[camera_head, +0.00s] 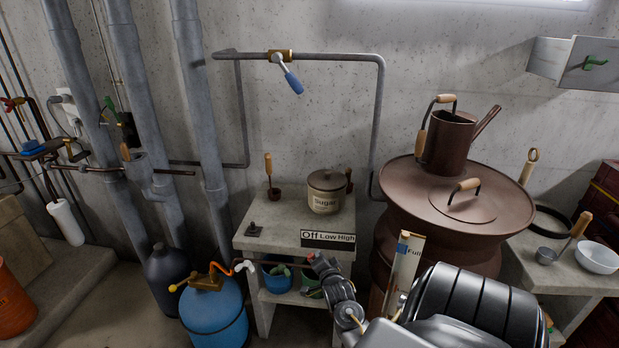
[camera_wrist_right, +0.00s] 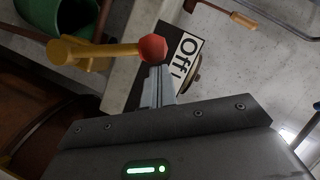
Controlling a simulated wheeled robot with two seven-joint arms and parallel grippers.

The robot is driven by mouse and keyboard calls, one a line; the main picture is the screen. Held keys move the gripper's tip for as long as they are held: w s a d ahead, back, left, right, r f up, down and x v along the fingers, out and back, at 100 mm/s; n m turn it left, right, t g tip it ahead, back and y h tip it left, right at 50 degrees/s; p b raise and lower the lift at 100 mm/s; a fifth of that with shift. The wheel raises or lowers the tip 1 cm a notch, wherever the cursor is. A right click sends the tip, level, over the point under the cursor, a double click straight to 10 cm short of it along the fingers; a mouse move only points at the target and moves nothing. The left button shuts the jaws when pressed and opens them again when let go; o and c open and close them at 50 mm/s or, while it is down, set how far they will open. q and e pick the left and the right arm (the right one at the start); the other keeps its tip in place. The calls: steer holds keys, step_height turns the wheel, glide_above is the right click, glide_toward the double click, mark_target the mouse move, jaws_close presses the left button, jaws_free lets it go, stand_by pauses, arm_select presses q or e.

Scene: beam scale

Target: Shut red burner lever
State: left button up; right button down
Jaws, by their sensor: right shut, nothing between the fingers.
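The red burner lever shows in the right wrist view as a red knob (camera_wrist_right: 152,47) on a yellow-orange valve body (camera_wrist_right: 95,53). In the head view, a small bit of red (camera_head: 311,257) shows beneath the "Off Low High" sign (camera_head: 328,239); my gripper hides most of the lever there. The knob is near the sign's "Off" end. My right gripper (camera_wrist_right: 157,78) is shut and empty, its fingertips right at the knob; I cannot tell whether they touch. In the head view, my right gripper (camera_head: 326,268) is in front of the table, below the sign. My left gripper is not in view.
A concrete table (camera_head: 270,222) holds a sugar pot (camera_head: 326,192). Blue (camera_head: 276,279) and green pots stand on its lower shelf. A brown still (camera_head: 455,225) stands close on the right. A blue gas tank (camera_head: 215,320) stands on the floor to the left.

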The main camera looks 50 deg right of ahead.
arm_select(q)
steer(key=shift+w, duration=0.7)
arm_select(e)
steer(key=shift+w+a+f, duration=0.15)
steer(key=shift+w+a, duration=0.1)
steer(key=shift+w, duration=0.3)
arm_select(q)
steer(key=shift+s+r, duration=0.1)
